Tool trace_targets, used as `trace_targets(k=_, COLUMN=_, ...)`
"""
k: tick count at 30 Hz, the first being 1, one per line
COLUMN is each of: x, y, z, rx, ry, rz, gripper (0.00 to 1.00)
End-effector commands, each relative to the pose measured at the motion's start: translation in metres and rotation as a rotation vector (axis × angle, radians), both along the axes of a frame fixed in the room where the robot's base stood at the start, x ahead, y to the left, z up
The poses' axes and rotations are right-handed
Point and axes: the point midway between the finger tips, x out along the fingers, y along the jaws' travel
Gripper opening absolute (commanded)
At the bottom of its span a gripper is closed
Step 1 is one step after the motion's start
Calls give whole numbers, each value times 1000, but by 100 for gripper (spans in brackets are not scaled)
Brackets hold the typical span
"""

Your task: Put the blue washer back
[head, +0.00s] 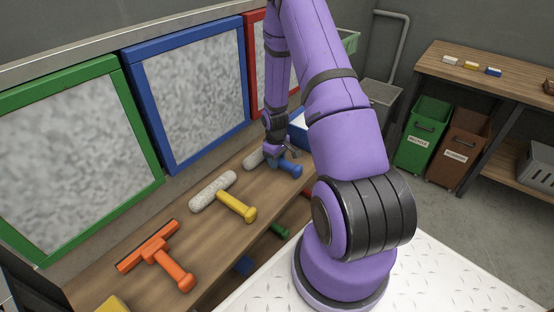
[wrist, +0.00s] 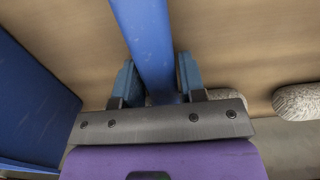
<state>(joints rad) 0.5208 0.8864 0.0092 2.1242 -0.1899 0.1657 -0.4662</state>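The blue washer lies on the wooden bench in the head view. Its blue handle (head: 289,168) points toward the bench's front edge, and its pale fleece sleeve (head: 253,159) is partly hidden by my arm. My gripper (head: 281,152) is down at this washer. In the wrist view the blue handle (wrist: 149,45) runs between the two fingers of my gripper (wrist: 156,75). The fingers stand apart on either side of it, with a narrow gap visible on the right. The sleeve shows behind the gripper's grey bar.
A yellow-handled washer (head: 236,205) and an orange squeegee (head: 159,255) lie along the bench. A blue box (head: 298,127) stands beyond the blue washer. Blue-framed (head: 192,92) and green-framed (head: 80,150) panels rise behind the bench. Green (head: 422,132) and brown bins stand right.

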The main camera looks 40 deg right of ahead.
Motion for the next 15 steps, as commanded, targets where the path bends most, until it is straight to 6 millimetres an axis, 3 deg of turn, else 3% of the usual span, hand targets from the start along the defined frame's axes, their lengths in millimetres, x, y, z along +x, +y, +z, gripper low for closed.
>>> trace_targets(k=1, x=0, y=0, z=0, rx=0, ry=0, rz=0, gripper=50)
trace_targets(k=2, x=0, y=0, z=0, rx=0, ry=0, rz=0, gripper=57)
trace_targets(k=11, x=0, y=0, z=1, rx=0, ry=-1, rz=0, gripper=57)
trace_targets(k=15, x=1, y=0, z=11, rx=-2, ry=-3, rz=0, gripper=57)
